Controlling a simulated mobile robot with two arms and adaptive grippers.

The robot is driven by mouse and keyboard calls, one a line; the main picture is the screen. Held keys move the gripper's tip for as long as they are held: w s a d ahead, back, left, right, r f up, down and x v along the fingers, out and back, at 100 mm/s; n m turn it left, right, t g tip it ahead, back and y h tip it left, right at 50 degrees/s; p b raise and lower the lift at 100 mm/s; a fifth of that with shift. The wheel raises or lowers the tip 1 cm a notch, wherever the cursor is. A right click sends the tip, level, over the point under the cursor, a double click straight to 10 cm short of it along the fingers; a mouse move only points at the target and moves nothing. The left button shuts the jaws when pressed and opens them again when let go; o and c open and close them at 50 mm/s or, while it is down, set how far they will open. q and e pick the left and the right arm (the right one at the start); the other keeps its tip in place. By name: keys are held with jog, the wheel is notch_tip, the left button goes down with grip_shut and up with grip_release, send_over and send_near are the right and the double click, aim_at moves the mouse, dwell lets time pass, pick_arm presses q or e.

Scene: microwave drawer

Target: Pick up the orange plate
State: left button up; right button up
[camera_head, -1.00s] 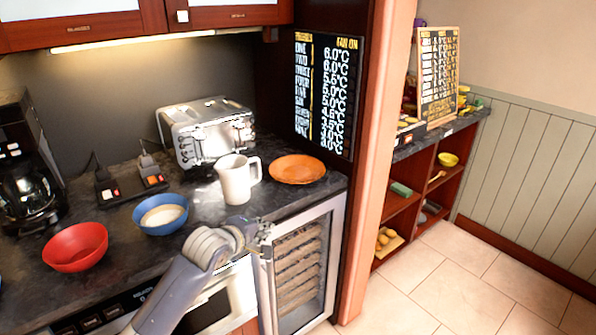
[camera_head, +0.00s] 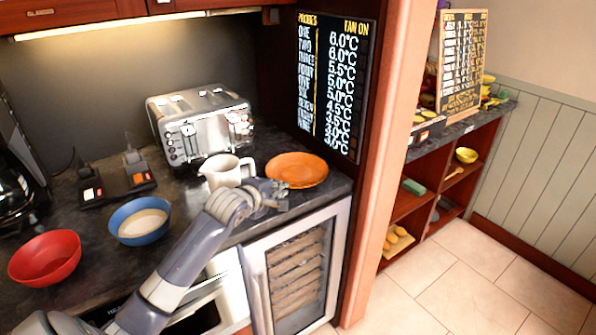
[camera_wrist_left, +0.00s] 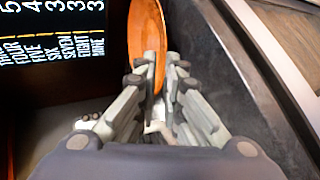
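The orange plate (camera_head: 297,168) lies on the dark counter near its right end, right of the white jug. My left gripper (camera_head: 274,193) is at the plate's front-left edge, low over the counter. In the left wrist view the plate (camera_wrist_left: 147,30) stands on edge in the picture, straight ahead of the fingers. The left gripper (camera_wrist_left: 162,62) shows a narrow gap between its fingertips, with orange visible in it. I cannot tell whether the fingers touch the plate. My right gripper is not in view.
The white jug (camera_head: 226,172) stands close left of my gripper. A toaster (camera_head: 201,127), a blue bowl (camera_head: 139,219) and a red bowl (camera_head: 45,258) are farther left. A black board (camera_head: 336,85) is behind the plate. A glass-doored cabinet (camera_head: 297,270) is below the counter.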

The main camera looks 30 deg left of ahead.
aim_at(294, 181)
pick_arm(q)
jog(key=shift+w+a+f, duration=0.1)
jog(key=shift+w+f, duration=0.1)
jog(key=shift+w, duration=0.35)
jog(key=shift+w+f, duration=0.2)
jog(key=shift+w, duration=0.15)
jog(key=shift+w+a+f, duration=0.1)
jog(key=shift+w+f, duration=0.05)
jog(key=shift+w, duration=0.1)
jog(key=shift+w+f, duration=0.2)
jog(key=shift+w, duration=0.3)
jog(key=p+x, duration=0.1)
jog(key=x, duration=0.2)
jog(key=shift+f, duration=0.15)
jog(key=shift+w+f, duration=0.25)
jog(key=shift+w, duration=0.2)
grip_shut()
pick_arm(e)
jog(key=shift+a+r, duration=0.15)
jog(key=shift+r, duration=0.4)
pick_arm(q)
jog(key=shift+r, duration=0.2)
